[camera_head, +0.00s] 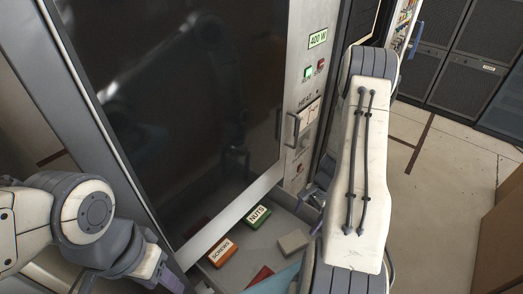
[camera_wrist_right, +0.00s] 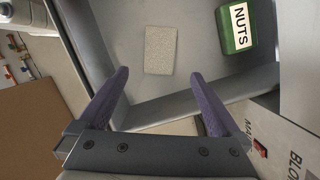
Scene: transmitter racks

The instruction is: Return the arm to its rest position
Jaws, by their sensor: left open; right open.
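My right arm (camera_head: 355,175) reaches in the middle of the head view, bent in front of the transmitter rack's right edge. Its gripper (camera_wrist_right: 160,74) shows in the right wrist view with two purple fingers spread apart and nothing between them. It is over the near rim of a grey tray, with a pale block (camera_wrist_right: 160,50) beyond the fingertips. In the head view the right gripper is mostly hidden by the arm. My left gripper (camera_head: 166,280) is at the lower left, partly cut off by the bottom edge, with no object seen in it.
The grey tray (camera_head: 268,238) holds a green NUTS box (camera_head: 258,217), an orange SCREWS box (camera_head: 222,252), the pale block (camera_head: 293,242) and a red item (camera_head: 260,276). The dark-panelled rack (camera_head: 190,90) with a handle (camera_head: 292,130) stands close ahead. Open floor (camera_head: 440,210) lies right.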

